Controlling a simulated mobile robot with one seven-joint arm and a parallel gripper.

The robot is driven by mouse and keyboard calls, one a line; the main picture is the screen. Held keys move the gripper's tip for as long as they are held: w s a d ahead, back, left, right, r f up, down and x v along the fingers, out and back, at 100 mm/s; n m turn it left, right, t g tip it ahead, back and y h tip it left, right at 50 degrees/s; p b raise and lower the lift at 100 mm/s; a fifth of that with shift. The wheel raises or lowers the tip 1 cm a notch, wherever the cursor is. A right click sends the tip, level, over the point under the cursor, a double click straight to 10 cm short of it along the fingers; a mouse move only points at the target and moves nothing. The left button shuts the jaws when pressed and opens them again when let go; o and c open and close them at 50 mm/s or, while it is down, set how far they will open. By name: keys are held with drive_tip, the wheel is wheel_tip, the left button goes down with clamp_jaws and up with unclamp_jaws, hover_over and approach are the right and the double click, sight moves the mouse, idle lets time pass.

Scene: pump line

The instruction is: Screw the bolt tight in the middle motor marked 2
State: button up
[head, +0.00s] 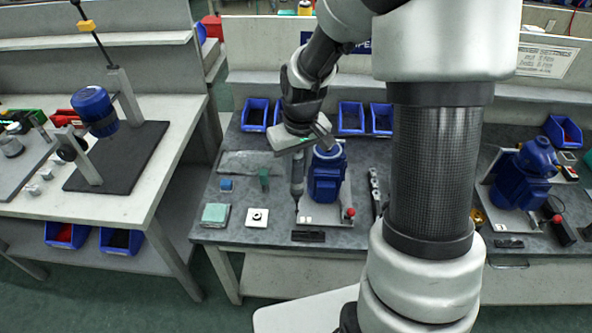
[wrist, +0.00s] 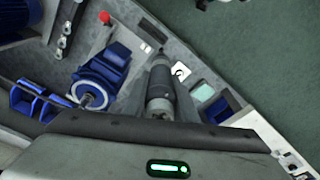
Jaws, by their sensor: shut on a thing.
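The middle blue motor (head: 327,176) stands upright on a light plate on the middle bench. It shows in the wrist view (wrist: 103,72), left of the tool. My gripper (head: 298,150) is shut on a grey and black screwdriver-like tool (head: 297,180), which hangs upright, tip down, just left of the motor. The tool also shows in the wrist view (wrist: 160,90). I cannot tell whether its tip touches anything. The bolt and the number 2 mark cannot be made out.
A red-knobbed lever (head: 350,212) stands at the plate's front right. A black block (head: 308,236), a white square (head: 257,217) and a green-topped box (head: 215,214) lie near the front edge. Blue bins (head: 351,117) line the back. Other motors stand left (head: 95,108) and right (head: 524,172).

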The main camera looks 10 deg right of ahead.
wheel_tip(320, 180, up, 10)
drive_tip(key=p, duration=0.6)
drive_tip(key=shift+f, duration=0.2)
wheel_tip(320, 180, up, 11)
drive_tip(key=shift+f, duration=0.15)
idle(0.4)
